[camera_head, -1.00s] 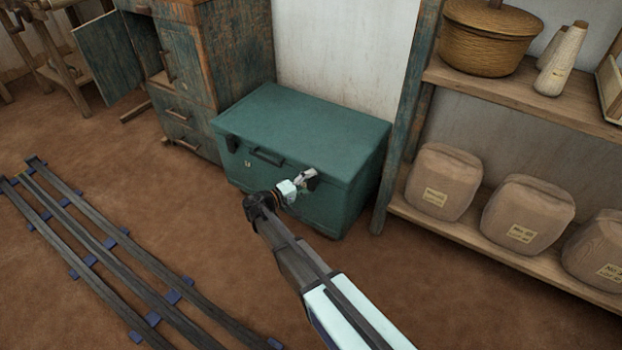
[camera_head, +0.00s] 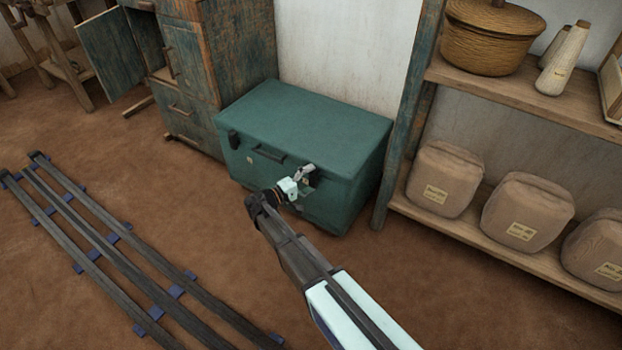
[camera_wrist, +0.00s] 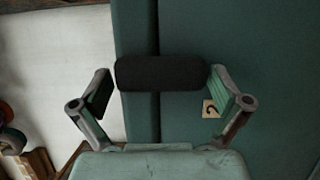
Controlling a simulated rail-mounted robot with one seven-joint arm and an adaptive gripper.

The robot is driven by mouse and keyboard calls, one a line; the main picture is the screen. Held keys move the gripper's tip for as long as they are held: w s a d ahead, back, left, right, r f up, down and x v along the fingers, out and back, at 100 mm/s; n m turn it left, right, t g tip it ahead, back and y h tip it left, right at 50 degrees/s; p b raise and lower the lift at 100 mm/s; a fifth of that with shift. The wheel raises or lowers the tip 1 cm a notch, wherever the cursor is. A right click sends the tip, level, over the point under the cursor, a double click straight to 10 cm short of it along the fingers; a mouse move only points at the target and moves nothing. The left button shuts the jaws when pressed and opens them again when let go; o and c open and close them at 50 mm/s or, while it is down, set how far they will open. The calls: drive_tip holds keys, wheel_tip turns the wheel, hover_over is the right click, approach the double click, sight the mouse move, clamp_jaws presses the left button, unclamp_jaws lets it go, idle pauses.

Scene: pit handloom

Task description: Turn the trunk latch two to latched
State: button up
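The green trunk (camera_head: 300,118) stands against the wall with its lid shut. Trunk latch two (camera_wrist: 160,73) is the black block on its front at the right, beside a small tag marked 2 (camera_wrist: 210,109) in the wrist view. In the head view my gripper largely covers this latch. My gripper (camera_head: 307,175) is at the latch, its two fingers spread, one at each end of the black block, as the wrist view shows (camera_wrist: 162,85). The fingertips are very close to the block's ends; I cannot tell whether they touch it.
The other black latch (camera_head: 234,138) and a handle (camera_head: 268,154) are on the trunk's front. A worn cabinet (camera_head: 190,75) stands at left, its door open. A shelf (camera_head: 500,235) with several wrapped bundles stands at right. Dark rails (camera_head: 105,240) cross the floor at left.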

drive_tip(key=shift+a, duration=0.1)
drive_tip(key=v, duration=1.2)
idle(0.4)
